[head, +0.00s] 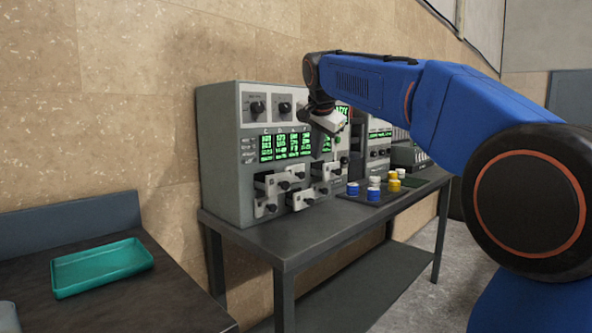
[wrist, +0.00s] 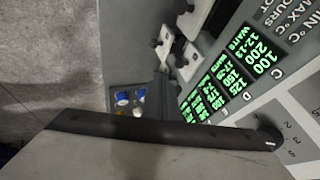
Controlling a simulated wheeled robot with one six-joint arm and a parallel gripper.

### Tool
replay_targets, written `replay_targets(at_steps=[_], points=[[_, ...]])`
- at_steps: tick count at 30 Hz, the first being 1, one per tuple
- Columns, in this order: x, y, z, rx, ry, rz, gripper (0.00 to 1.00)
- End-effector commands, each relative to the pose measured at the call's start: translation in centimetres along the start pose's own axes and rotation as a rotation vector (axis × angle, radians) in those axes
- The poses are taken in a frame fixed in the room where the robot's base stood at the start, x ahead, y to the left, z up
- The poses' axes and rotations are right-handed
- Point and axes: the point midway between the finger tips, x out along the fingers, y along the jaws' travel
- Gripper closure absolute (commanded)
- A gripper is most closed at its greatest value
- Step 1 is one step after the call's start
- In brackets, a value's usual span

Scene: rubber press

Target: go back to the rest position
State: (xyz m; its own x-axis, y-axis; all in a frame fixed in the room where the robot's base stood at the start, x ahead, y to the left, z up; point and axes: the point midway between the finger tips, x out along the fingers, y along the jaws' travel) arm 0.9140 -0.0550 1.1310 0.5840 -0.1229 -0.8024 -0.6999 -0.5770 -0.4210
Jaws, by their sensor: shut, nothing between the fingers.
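My gripper (head: 326,128) is at the end of my blue arm in the head view. It hangs in front of the upper part of the grey press cabinet (head: 222,150), close to its green displays (head: 280,147). It is shut, with nothing held. The fingertips are small and hard to make out there. In the wrist view a pale body with a dark edge fills the bottom, and the green display (wrist: 235,72) is close on the right.
Several drawers (head: 302,200) with black knobs stand out from the cabinet below my gripper. Blue, white and yellow jars (head: 374,190) stand on a dark mat on the bench (head: 300,245). A teal tray (head: 100,268) lies on the left table. Grey floor is clear at right.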

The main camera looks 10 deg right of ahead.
Motion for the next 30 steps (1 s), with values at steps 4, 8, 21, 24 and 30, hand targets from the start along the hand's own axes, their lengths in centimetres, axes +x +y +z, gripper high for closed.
replay_targets(at_steps=[4, 8, 21, 24, 30], points=[[-0.3, 0.7, 0.3, -0.015, -0.003, 0.001, 1.0], [-0.7, 3.3, 1.8, -0.076, -0.018, 0.007, 1.0], [-0.9, 19.4, 11.8, -0.435, -0.11, 0.026, 1.0], [-0.5, 23.3, 14.5, -0.516, -0.131, 0.026, 1.0], [0.8, 31.2, 20.2, -0.673, -0.175, 0.019, 1.0]])
